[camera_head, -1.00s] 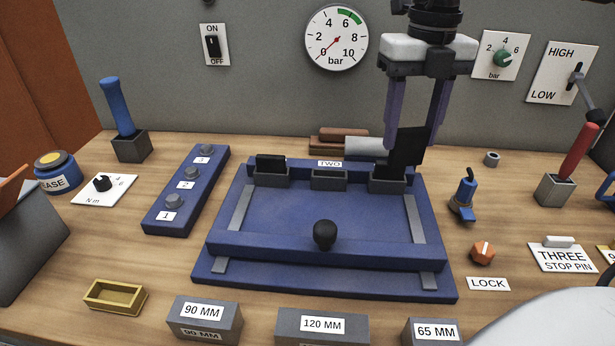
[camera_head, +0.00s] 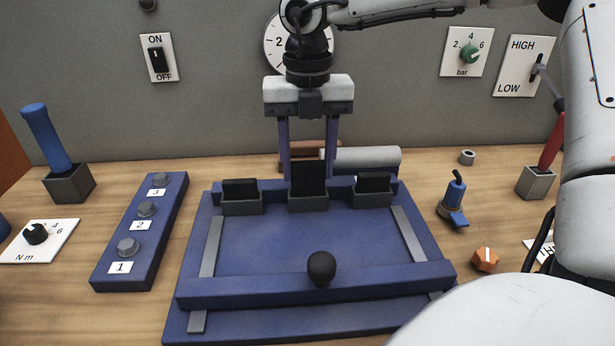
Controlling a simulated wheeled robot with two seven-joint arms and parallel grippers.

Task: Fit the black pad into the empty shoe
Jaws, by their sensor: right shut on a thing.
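The black pad (camera_head: 308,178) is upright between the fingers of my right gripper (camera_head: 307,172). It stands at the middle shoe (camera_head: 308,204), the grey holder at the back of the blue fixture (camera_head: 315,240). Its lower end meets the top of the shoe's front wall in the picture; I cannot tell how deep it sits or whether it is just above. The left shoe (camera_head: 242,208) and the right shoe (camera_head: 373,202) each hold a black pad. My right gripper is shut on the middle pad. My left gripper is not in view.
A black knob (camera_head: 321,268) stands at the fixture's front. A blue block with numbered buttons (camera_head: 140,232) lies to the left. A grey cylinder (camera_head: 367,159) lies behind the fixture. A blue clamp-like tool (camera_head: 455,200) and an orange knob (camera_head: 485,260) are to the right.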

